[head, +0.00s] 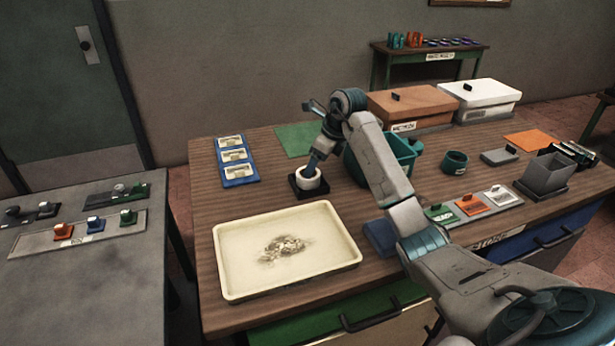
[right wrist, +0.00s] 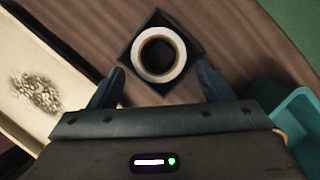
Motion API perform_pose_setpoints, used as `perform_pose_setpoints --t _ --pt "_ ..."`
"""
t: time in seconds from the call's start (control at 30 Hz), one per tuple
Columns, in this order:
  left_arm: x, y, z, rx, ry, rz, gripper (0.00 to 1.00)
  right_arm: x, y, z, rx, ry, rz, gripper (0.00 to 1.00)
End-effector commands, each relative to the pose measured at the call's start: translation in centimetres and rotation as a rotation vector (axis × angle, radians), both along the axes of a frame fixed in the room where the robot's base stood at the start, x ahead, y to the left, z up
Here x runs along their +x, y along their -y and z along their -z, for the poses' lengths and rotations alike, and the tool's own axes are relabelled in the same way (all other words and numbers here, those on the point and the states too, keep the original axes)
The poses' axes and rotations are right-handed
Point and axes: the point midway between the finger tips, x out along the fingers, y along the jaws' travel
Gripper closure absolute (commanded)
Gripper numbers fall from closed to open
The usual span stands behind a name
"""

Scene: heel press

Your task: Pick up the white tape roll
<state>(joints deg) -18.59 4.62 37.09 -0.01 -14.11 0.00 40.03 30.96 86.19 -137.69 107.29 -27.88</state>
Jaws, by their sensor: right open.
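The white tape roll (head: 308,178) is a short white ring lying flat on a small black square base on the wooden table, behind the cream tray. In the right wrist view the tape roll (right wrist: 159,54) shows its brown inner core, with the black base (right wrist: 137,86) around it. My right gripper (head: 314,160) comes from the right and is close to the roll. In the right wrist view my right gripper (right wrist: 160,88) is open, its two fingers apart and short of the roll, with nothing between them. My left gripper is not in view.
The cream tray (head: 230,285) with a grey pile stands in front of the roll. A teal bin (head: 400,148) stands right of it, partly behind my arm. A blue rack (head: 240,180) with white labels lies left. Bare wood surrounds the black base.

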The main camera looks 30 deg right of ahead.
Motion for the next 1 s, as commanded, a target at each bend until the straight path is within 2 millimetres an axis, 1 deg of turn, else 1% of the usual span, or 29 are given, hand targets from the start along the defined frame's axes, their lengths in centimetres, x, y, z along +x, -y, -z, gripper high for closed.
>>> perform_pose_setpoints --t 0.03,0.1,0.17,0.23,0.33,0.4,0.5,0.6,0.77,0.8,0.83,0.87,1.0 --pt "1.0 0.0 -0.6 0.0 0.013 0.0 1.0 0.2 -0.2 0.3 0.002 -0.003 0.0 0.27" --pt "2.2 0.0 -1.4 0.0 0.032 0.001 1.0 0.6 -0.6 1.2 0.003 -0.005 0.0 0.27" --pt "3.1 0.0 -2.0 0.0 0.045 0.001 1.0 1.0 -0.8 2.0 0.002 -0.005 -0.001 0.27" --pt "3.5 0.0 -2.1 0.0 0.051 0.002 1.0 1.4 -1.0 3.1 0.003 -0.004 0.0 0.27" --pt "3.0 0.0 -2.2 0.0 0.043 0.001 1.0 1.6 -1.1 4.0 0.001 -0.003 0.0 0.27" --pt "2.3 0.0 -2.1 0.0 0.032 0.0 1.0 1.7 -1.1 4.3 0.001 -0.002 0.001 0.27" --pt "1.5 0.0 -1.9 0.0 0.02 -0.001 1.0 1.8 -1.1 4.4 -0.001 -0.001 0.0 0.27" --pt "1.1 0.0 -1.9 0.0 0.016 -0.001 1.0 1.8 -1.1 4.4 -0.001 -0.001 0.0 0.27" --pt "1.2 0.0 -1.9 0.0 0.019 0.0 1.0 1.8 -1.1 4.3 0.0 0.0 0.0 0.59" --pt "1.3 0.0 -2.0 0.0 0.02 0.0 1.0 1.8 -1.1 4.3 0.0 0.0 0.0 0.61" --pt "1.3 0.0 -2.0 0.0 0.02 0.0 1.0 1.8 -1.1 4.3 0.0 0.0 0.0 0.61" --pt "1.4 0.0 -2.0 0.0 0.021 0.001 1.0 1.8 -1.1 4.3 0.0 0.0 0.0 0.65" --pt "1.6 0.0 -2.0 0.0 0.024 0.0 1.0 1.8 -1.1 4.3 0.0 0.0 0.0 0.65"
